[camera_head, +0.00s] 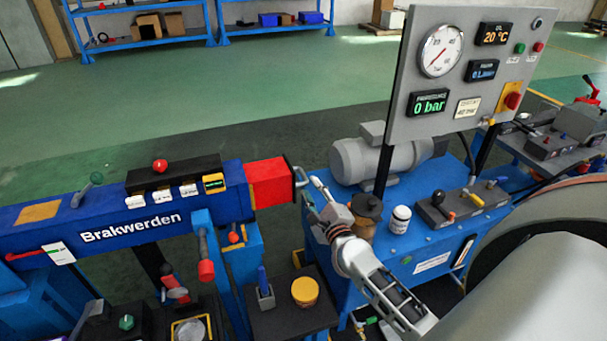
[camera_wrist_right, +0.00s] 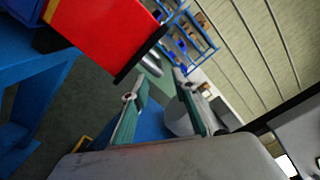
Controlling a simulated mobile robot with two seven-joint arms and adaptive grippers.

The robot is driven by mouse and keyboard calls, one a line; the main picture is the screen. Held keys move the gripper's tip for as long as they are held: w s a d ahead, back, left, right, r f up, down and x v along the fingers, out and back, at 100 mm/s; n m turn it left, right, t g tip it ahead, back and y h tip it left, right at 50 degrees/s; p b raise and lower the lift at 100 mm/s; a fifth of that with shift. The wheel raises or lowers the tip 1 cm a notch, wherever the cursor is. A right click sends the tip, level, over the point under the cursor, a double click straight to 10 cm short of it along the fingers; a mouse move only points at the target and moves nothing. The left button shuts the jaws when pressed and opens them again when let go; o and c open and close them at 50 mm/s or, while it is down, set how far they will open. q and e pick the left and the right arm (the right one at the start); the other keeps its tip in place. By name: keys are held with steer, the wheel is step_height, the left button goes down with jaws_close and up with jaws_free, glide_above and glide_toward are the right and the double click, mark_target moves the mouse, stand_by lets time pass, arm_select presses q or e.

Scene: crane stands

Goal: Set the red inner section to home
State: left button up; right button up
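The red inner section (camera_head: 270,182) sticks out of the right end of the blue beam marked "Brakwerden" (camera_head: 150,215). A grey metal handle (camera_head: 301,177) is on its end face. My right gripper (camera_head: 312,187) is just right of this handle. In the right wrist view, the red section (camera_wrist_right: 105,35) fills the upper left, with its dark end edge near the fingertips. My right gripper's two fingers (camera_wrist_right: 161,76) are apart there, with nothing visible held between them. I cannot tell whether a fingertip touches the handle. My left gripper is not in view.
A blue pump cart with a grey motor (camera_head: 375,160) and a gauge panel (camera_head: 465,70) stands right of the beam. A white jar (camera_head: 400,219) is on the cart. A yellow-capped part (camera_head: 305,291) is below the beam end. Blue shelves (camera_head: 140,38) stand far back across open floor.

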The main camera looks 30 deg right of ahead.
steer(key=shift+b+x, duration=0.3)
steer(key=shift+x, duration=3.25)
steer(key=shift+a, duration=0.1)
steer(key=shift+w, duration=0.1)
jaws_close()
